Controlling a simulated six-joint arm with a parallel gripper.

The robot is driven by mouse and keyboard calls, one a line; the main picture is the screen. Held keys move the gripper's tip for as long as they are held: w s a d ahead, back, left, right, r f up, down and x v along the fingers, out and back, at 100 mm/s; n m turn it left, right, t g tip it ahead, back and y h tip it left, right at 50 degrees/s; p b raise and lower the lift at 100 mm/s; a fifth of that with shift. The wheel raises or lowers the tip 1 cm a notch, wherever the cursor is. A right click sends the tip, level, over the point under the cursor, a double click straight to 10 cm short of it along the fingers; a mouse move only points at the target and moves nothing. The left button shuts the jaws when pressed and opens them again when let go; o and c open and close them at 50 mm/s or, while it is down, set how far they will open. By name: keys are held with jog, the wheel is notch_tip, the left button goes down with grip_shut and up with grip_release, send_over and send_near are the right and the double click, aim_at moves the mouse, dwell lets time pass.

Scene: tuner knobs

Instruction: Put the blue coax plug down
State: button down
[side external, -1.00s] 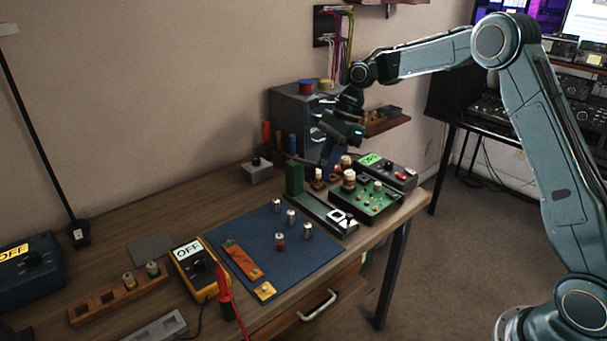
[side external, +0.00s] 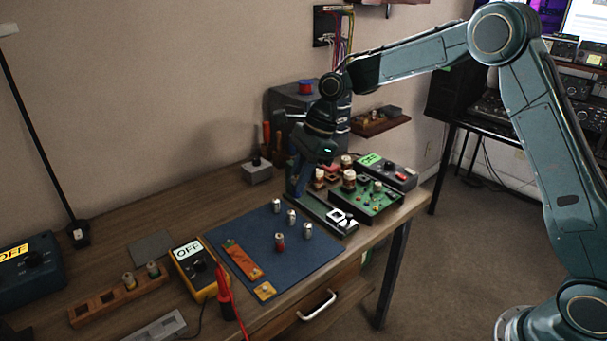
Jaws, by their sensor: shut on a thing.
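My gripper (side external: 301,186) points downward at the left end of the black stand with the white ON label (side external: 342,218), beside the green circuit board unit. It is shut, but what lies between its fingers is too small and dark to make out. I cannot clearly see the blue coax plug. Several silver plugs stand upright on the blue mat (side external: 235,226), one of them with a red body (side external: 280,242). The gripper is behind and to the right of these plugs.
The green circuit board unit (side external: 366,209) with knobs stands right of the gripper, near the table edge. A wooden rack (side external: 97,307) holding two plugs lies front left. A yellow meter (side external: 194,268) stands by the mat. The mat's right front is clear.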

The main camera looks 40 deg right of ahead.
notch_tip(320, 180, down, 13)
dwell(0.3)
jog(key=shift+f, duration=2.15)
jog(key=shift+f, duration=0.15)
jog(key=c, duration=1.3)
grip_release()
jog(key=v, duration=1.2)
jog(key=shift+d, duration=0.1)
